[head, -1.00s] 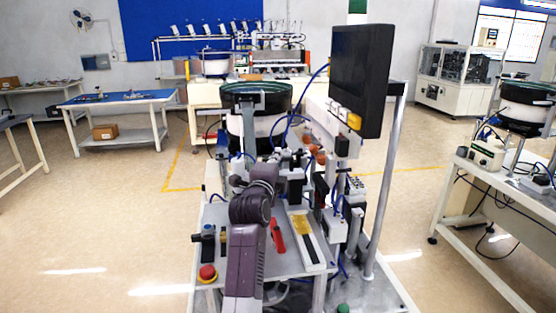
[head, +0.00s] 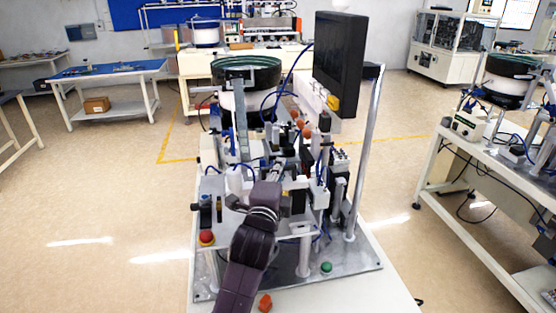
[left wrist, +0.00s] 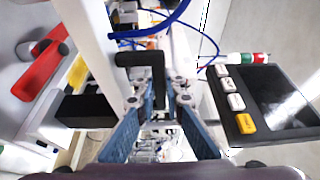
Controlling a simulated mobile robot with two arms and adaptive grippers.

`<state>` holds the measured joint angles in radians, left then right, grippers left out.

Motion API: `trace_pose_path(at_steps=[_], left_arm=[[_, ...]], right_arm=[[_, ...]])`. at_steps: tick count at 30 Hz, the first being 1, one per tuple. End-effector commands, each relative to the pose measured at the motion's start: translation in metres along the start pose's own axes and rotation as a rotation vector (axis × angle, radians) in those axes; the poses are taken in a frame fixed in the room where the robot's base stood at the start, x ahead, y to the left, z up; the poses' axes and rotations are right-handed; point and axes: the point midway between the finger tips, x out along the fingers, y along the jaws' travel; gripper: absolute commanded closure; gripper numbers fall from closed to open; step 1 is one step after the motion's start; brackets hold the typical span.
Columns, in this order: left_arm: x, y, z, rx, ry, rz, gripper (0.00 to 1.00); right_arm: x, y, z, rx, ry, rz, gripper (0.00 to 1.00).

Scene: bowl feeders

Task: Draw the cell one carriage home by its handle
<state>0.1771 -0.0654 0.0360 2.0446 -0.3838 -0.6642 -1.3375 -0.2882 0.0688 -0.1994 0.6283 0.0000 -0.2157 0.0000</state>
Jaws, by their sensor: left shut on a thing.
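A black handle (left wrist: 138,60), bent like an L, shows in the left wrist view and runs down between my fingers. My left gripper (left wrist: 163,98) has its two blue-padded fingers closed on this handle. In the head view my left arm reaches up from the bottom to the middle of the bowl feeder cell, with my left gripper (head: 262,192) at its end; the handle and fingertips cannot be made out there. The carriage itself is not clearly visible. My right gripper is not in view.
The feeder bowl (head: 246,72) stands behind the gripper, with a black screen (head: 340,62) at its right. A red stop button (head: 206,237) is left of my arm and a green button (head: 326,267) right. Blue hoses cross near the fingers. Another bench (head: 450,160) stands at right.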

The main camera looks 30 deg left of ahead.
Motion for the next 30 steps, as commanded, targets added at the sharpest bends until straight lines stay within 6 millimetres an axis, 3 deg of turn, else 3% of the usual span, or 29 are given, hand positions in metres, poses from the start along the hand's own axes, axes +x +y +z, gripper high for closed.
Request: trace_pose_path(at_steps=[10, 11, 12, 23, 30], left_arm=[[-0.002, 0.007, -0.004, -0.002, 0.006, 0.014, 1.0], [-0.002, 0.007, -0.004, -0.002, 0.006, 0.014, 0.88], [-0.002, 0.007, -0.004, -0.002, 0.006, 0.014, 0.83], [-0.003, 0.004, -0.003, -0.001, 0.005, 0.007, 0.83], [-0.037, 0.004, -0.003, 0.0, 0.006, 0.008, 0.83]], right_arm=[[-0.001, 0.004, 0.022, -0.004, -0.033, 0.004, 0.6], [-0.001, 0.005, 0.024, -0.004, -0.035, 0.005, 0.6], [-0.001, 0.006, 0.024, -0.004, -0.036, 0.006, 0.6], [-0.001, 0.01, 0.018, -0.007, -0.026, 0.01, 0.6], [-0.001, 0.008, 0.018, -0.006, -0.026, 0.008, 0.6]])
